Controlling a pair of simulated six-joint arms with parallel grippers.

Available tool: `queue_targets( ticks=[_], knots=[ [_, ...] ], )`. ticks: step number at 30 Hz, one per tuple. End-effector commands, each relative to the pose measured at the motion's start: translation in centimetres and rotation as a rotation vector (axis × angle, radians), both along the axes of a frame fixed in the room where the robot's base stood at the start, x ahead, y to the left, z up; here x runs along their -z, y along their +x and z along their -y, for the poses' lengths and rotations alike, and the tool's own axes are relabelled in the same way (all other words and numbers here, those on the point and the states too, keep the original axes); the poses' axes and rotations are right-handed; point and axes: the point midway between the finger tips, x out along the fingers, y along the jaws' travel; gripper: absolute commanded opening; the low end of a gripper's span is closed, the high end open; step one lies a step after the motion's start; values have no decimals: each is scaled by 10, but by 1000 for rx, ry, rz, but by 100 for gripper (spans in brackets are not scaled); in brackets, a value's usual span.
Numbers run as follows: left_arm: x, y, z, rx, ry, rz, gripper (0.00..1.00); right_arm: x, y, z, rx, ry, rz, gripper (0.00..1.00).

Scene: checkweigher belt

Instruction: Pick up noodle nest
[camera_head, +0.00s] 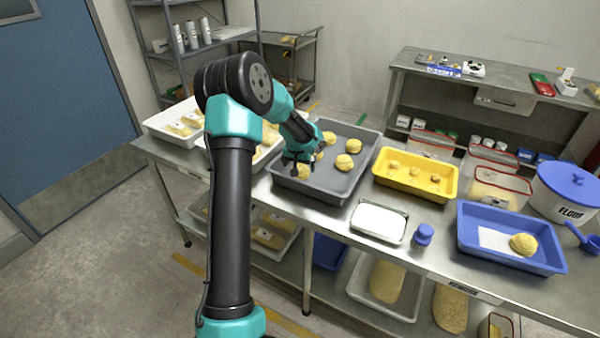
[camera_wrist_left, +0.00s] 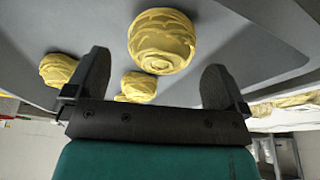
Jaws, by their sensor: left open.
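Several round yellow noodle nests lie in a grey tray (camera_head: 325,186) in the head view. Two of them are a nest at the right (camera_head: 344,162) and one at the back (camera_head: 330,138). My left gripper (camera_head: 297,168) is over the tray's left part, pointing down, and its arm partly hides the nests there. A nest (camera_head: 303,173) shows right by its fingers. In the left wrist view the gripper (camera_wrist_left: 157,66) is open and empty. A large nest (camera_wrist_left: 162,38) shows just beyond the gap between its fingers. Two more nests (camera_wrist_left: 58,69) (camera_wrist_left: 138,86) show nearby. My right gripper is out of view.
A yellow tray (camera_head: 410,187) with small yellow pieces stands right of the grey tray. A shallow metal pan (camera_head: 379,222) and a blue-topped object (camera_head: 423,236) are in front. A blue tray (camera_head: 500,255) holds one nest (camera_head: 523,244). White trays (camera_head: 165,125) stand at left.

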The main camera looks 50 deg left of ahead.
Motion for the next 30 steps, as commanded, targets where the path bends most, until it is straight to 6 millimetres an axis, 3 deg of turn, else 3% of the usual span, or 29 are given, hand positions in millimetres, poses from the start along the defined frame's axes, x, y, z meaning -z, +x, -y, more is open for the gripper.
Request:
queue_targets(
  ticks=[9, 24, 30],
  knots=[
    [39, 6, -5, 0, -1, -2, 100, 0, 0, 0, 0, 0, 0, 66],
    [40, 7, -5, 1, 0, -1, 100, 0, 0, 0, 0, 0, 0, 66],
    [40, 7, -5, 1, 0, -1, 83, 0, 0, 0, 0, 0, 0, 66]
  ],
)
